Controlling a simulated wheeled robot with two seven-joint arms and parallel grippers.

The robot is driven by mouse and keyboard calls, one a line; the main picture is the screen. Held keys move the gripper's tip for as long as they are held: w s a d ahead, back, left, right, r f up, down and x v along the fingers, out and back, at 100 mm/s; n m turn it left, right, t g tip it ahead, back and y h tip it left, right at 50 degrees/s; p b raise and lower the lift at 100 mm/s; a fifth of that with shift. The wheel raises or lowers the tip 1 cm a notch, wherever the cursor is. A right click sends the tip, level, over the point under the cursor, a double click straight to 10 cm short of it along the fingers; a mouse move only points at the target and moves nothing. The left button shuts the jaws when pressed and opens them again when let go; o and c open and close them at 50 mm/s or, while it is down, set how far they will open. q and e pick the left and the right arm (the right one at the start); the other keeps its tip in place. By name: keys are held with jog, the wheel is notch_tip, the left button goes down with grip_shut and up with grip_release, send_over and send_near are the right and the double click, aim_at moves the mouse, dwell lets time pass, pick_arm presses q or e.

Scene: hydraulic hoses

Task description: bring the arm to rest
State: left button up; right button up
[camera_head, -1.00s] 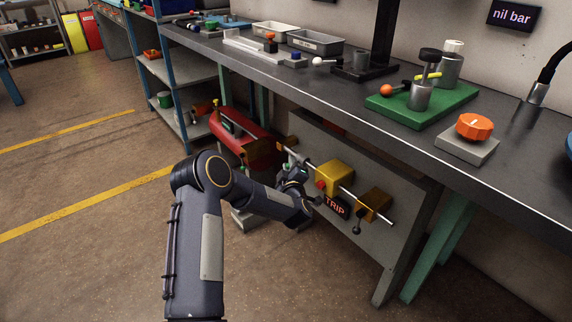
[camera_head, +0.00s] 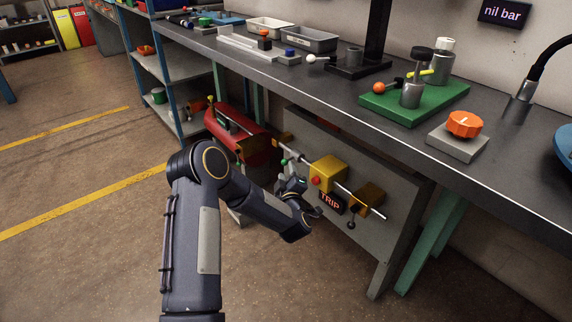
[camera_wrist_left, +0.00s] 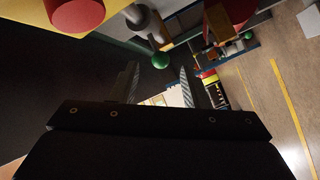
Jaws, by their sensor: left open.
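My left gripper (camera_head: 316,212) is in front of the grey panel under the workbench, just beside the lit TRIP sign (camera_head: 330,203). In the left wrist view its two fingers (camera_wrist_left: 158,84) stand apart with nothing between them. The panel carries a yellow block (camera_head: 327,168) with a red button (camera_head: 316,181), a steel rod and a second yellow block (camera_head: 370,193). The red button also shows large in the left wrist view (camera_wrist_left: 76,12), with a green ball knob (camera_wrist_left: 160,60) beyond the fingertips. Whether the gripper touches the panel cannot be told. My right gripper is in neither view.
The workbench top (camera_head: 300,80) runs above the arm. It holds a green plate (camera_head: 415,103) with cylinders and an orange knob (camera_head: 465,124) on a grey base. A red cylinder (camera_head: 235,132) lies behind the arm, near the blue shelf. Floor to the left is open.

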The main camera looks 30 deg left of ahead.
pick_arm(q)
jog(key=shift+v, duration=1.1)
jog(key=s+d+r+m+g+h, duration=0.1)
jog(key=s+d+r+m+h, duration=0.3)
jog(key=r, duration=0.3)
jog(key=s+d+r+m+h, duration=0.3)
jog(key=r+m+h, duration=0.2)
jog(key=r+h, duration=0.15)
jog(key=s+d+f+m+g+h, duration=0.1)
jog(key=s+d+m+g, duration=0.15)
jog(key=s, duration=0.85)
jog(key=s+d+f+m+g+h, duration=0.1)
jog(key=s+d+m+g, duration=0.15)
jog(key=s, duration=0.75)
jog(key=s+d+f+m+g+h, duration=0.1)
jog(key=s+d+m+g, duration=0.15)
jog(key=s, duration=0.85)
notch_tip(320, 180, up, 33)
jog(key=p, duration=3.2)
jog(key=shift+w+a+g, duration=0.45)
